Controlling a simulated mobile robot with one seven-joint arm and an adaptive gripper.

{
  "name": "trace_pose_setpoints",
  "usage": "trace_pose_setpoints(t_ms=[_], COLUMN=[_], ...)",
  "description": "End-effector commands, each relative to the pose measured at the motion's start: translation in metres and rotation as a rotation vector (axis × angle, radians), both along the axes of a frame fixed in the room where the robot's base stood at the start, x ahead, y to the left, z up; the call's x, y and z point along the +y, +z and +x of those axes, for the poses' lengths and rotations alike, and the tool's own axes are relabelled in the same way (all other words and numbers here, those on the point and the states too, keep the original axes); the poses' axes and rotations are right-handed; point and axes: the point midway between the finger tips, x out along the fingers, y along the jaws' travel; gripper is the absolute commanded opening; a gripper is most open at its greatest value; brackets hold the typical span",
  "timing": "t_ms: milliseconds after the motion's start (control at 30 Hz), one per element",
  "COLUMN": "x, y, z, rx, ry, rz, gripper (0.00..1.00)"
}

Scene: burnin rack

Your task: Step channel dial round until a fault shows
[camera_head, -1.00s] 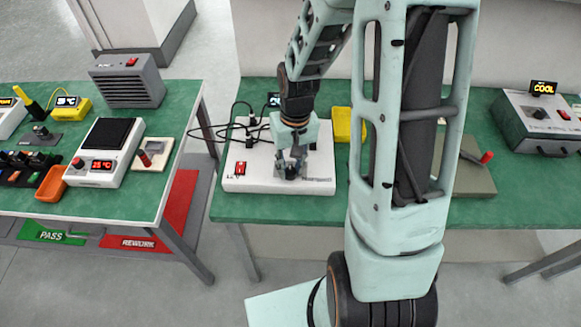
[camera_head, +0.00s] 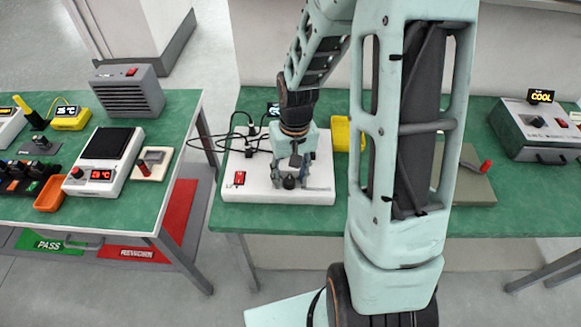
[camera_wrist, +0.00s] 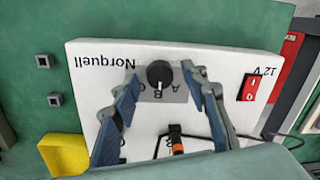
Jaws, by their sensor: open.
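The black channel dial (camera_wrist: 158,75) stands on a grey plate with letters A, B and C on the white Norquell box (camera_wrist: 225,62). In the wrist view, my gripper (camera_wrist: 160,76) is open, its blue fingers on either side of the dial with gaps between. In the head view, my gripper (camera_head: 290,178) is over the box (camera_head: 257,190), and the dial (camera_head: 289,182) shows between its fingers. A small display (camera_head: 273,109) behind the box is mostly hidden by my arm.
A red rocker switch (camera_wrist: 252,88) sits beside the dial on the box. Black cables (camera_head: 240,130) and an orange-tipped plug (camera_wrist: 177,149) are close by. A yellow bin (camera_wrist: 65,155) stands beside the box. Green bench is clear at the front.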

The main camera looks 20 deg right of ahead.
Motion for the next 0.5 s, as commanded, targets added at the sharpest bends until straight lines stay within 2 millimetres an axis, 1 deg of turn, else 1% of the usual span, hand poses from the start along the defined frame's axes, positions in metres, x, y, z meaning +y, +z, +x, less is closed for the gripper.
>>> trace_pose_setpoints(t_ms=[167,500], x=[-0.001,-0.005], y=[0.021,0.088], z=[0.002,0.002], rx=[-0.006,-0.007], ry=[-0.001,0.000], rz=[-0.001,-0.001], gripper=[0.41,0.41])
